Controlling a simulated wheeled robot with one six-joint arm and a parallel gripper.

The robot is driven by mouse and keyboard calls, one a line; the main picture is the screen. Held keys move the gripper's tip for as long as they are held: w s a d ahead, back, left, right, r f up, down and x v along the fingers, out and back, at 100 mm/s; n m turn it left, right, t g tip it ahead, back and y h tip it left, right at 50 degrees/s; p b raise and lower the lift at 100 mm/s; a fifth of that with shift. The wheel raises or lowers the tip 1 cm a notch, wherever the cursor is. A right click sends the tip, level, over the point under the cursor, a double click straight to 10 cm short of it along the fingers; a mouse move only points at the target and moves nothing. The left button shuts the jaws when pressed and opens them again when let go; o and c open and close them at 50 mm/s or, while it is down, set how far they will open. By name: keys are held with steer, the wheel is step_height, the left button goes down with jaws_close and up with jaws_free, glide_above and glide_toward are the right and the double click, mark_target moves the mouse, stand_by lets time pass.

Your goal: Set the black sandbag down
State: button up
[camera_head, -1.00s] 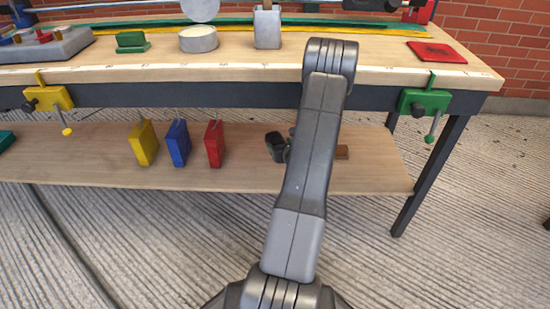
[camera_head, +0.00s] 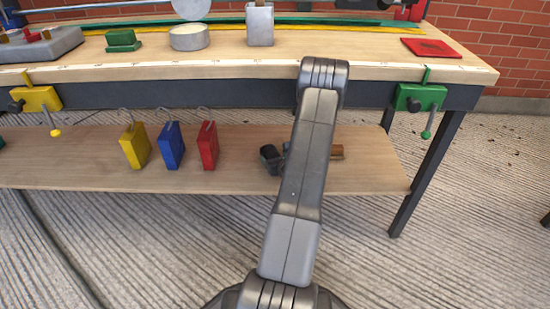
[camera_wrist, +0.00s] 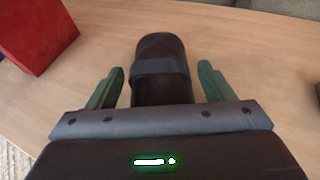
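The black sandbag (camera_wrist: 160,75), dark with a band around it, lies on the wooden lower shelf in the wrist view. It sits between the two green-grey fingers of my gripper (camera_wrist: 160,85), with a narrow gap visible on each side, so the gripper looks open around it. The near end of the bag is hidden by the gripper body. In the head view, my arm covers most of this spot; a dark shape (camera_head: 270,158) shows at its left edge, and I cannot tell bag from gripper there.
Yellow (camera_head: 134,147), blue (camera_head: 171,145) and red (camera_head: 207,146) blocks with wire loops stand on the lower shelf (camera_head: 60,170) to the left. A brown piece (camera_head: 337,151) shows right of my arm. The workbench top (camera_head: 380,70) overhangs the shelf.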

steer(key=shift+o, duration=0.7)
steer(key=shift+r, duration=0.2)
steer(key=p+v, duration=0.3)
steer(key=v, duration=0.9)
